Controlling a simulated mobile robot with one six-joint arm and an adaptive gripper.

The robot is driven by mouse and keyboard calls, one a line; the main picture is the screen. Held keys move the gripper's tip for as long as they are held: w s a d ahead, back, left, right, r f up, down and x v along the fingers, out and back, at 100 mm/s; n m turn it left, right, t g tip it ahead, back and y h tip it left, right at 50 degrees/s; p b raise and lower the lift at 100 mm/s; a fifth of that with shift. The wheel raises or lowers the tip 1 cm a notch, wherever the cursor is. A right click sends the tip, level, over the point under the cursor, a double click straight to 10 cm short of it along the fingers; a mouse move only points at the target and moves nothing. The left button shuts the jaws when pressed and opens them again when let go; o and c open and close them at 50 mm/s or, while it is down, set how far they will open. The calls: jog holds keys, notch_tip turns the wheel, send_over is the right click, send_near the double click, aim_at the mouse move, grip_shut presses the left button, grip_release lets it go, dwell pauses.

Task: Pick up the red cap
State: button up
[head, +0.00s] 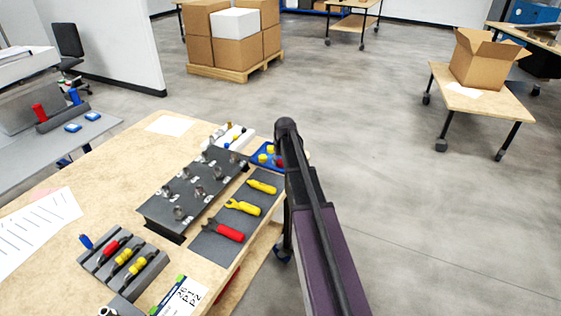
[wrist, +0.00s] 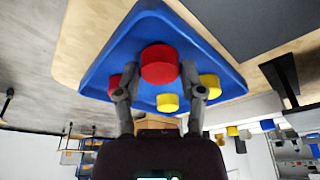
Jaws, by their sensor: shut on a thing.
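The red cap (wrist: 160,63) sits between the two fingertips of my gripper (wrist: 159,78) in the wrist view. My gripper is shut on it. The cap looks larger than the other caps; I cannot tell whether it is clear of the blue tray (wrist: 100,58). Another red cap (wrist: 113,84) lies in the tray beside the left finger, partly hidden by it. Two yellow caps (wrist: 168,102) (wrist: 210,84) are also in the tray. In the head view the blue tray (head: 258,163) is at the table's far right edge, and my arm hides the gripper.
A dark mat (head: 213,243) with several yellow and red hand tools lies beside the tray. A black rack (head: 160,212) with metal fittings stands left of it. A grey holder (head: 152,272) with coloured parts is at the front. Open floor (head: 430,230) lies to the right.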

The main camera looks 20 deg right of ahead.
aim_at(280, 160)
jog(key=shift+r+p, duration=1.3)
jog(key=shift+r, duration=0.2)
jog(key=shift+s+r+p, duration=0.15)
jog(key=shift+r+p, duration=0.15)
jog(key=s, duration=1.5)
jog(key=shift+s+a+r+p, duration=0.3)
jog(key=shift+s+r+p, duration=0.05)
jog(key=shift+r+p, duration=0.1)
